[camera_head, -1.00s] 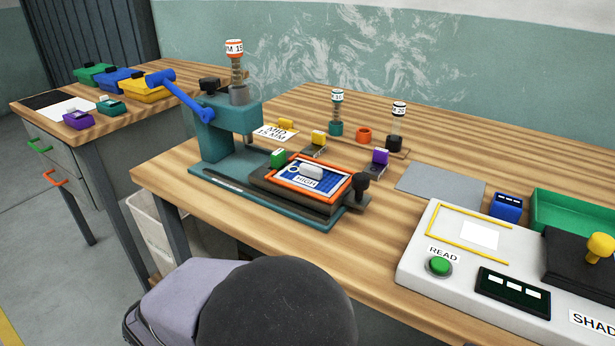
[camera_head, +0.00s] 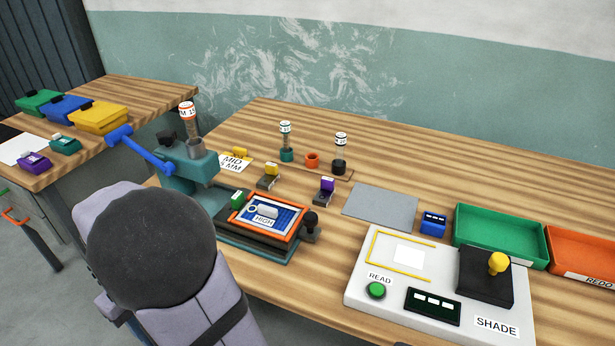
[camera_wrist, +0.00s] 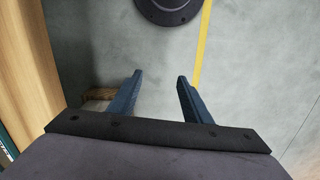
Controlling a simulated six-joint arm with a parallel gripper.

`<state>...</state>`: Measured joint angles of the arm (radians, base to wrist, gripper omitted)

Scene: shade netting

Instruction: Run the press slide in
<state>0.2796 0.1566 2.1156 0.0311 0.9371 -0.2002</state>
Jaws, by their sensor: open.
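The teal press (camera_head: 182,168) with its blue lever (camera_head: 141,150) stands near the left end of the main bench. Its slide (camera_head: 262,221), an orange-framed plate with a blue face, a HIGH label and a pale piece on top, sits out to the right of the press head. A black knob (camera_head: 310,219) stands at the slide's right end. My arm covers part of the press base's left side. My gripper shows in the wrist view (camera_wrist: 157,85), its two fingers apart and empty above the floor, beside the bench edge. The head view does not show its fingers.
A white reader (camera_head: 440,290) with a green button stands right of the slide. A grey mat (camera_head: 380,207), a blue box (camera_head: 433,223), a green tray (camera_head: 500,236) and an orange tray (camera_head: 580,258) lie behind it. Labelled posts (camera_head: 286,142) stand behind the slide.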

